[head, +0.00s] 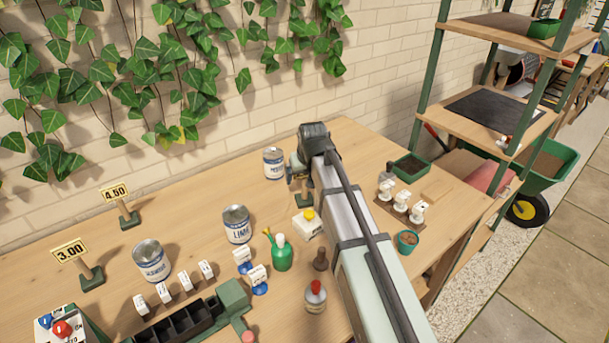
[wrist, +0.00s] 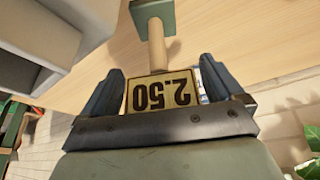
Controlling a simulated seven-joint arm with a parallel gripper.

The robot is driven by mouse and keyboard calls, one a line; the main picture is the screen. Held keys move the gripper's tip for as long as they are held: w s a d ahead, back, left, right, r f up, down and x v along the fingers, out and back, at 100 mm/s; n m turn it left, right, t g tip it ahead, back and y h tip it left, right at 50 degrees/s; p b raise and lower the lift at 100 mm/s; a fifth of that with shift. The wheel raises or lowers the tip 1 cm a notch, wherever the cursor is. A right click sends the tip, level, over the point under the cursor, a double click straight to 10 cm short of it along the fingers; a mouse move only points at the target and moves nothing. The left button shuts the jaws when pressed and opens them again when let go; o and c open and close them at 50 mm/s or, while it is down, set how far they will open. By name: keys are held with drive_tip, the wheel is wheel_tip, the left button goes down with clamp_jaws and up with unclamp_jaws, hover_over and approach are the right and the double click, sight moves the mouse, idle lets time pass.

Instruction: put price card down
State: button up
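The price card (wrist: 163,92) reads 2.50 and shows upside down in the wrist view, on a wooden post with a green base. My gripper (wrist: 160,66) has one finger at each side edge of the card and appears shut on it. In the head view my gripper (head: 298,176) is over the back right of the table, and the card's green base (head: 305,200) shows below it. The arm hides most of the card there. I cannot tell whether the base touches the table.
Two other price cards, 4.50 (head: 116,192) and 3.00 (head: 70,250), stand at the left. A can (head: 273,163) is just left of my gripper; another can (head: 237,224) and a green spray bottle (head: 281,253) stand nearer. A green tray (head: 411,167) lies to the right.

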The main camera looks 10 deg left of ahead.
drive_tip(key=shift+o, duration=0.3)
drive_tip(key=shift+r, duration=0.15)
drive_tip(key=shift+r, duration=0.2)
drive_tip(key=v, duration=1.1)
drive_tip(key=shift+s+r, duration=0.2)
drive_tip(key=shift+r, duration=0.1)
